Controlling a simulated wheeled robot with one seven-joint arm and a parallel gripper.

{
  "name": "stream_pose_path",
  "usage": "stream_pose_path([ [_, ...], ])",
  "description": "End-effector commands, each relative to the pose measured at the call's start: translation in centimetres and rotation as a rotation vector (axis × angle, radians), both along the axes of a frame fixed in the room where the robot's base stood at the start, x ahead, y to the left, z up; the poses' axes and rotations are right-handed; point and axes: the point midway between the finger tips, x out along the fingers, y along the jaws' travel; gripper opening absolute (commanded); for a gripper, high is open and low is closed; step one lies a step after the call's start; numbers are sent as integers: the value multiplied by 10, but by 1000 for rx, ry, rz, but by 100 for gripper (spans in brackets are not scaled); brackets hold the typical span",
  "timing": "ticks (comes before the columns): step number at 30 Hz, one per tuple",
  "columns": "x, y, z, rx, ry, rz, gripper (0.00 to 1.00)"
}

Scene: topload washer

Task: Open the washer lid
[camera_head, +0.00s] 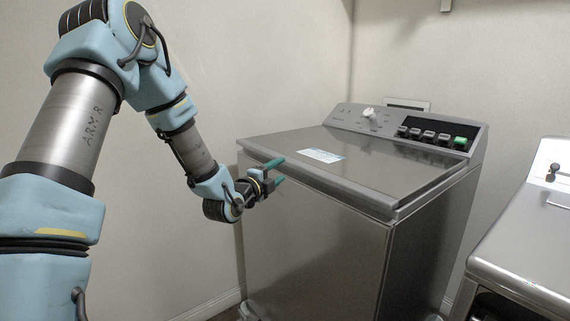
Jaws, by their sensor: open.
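The washer (310,240) is a grey metal top-loader standing near the corner. Its lid (370,165) is flat and closed, with a pale label (321,155) on top. My gripper (279,172) has two green fingers that are apart, with nothing between them. It is at the front edge of the lid, toward the left side. The upper finger overlaps the lid edge in the picture; I cannot tell whether it touches. The lower finger shows in front of the washer's front face, just below the edge.
The washer's control panel (400,130) rises at the back, with a white knob (370,113), several dark buttons and a green one (461,142). A second grey appliance (525,245) stands at the right, across a narrow gap. Walls are behind and to the left.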

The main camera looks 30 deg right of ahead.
Motion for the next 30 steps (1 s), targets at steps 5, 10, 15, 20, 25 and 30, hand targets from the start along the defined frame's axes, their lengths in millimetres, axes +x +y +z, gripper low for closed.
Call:
stream_pose_path([
  [5,18,-26,2,-1,2,2,56],
  [10,28,-42,1,0,1,1,56],
  [15,31,-47,0,2,2,1,56],
  [20,31,-47,-1,3,2,1,56],
  [25,31,-47,0,2,1,1,44],
  [30,31,-46,0,2,1,1,25],
])
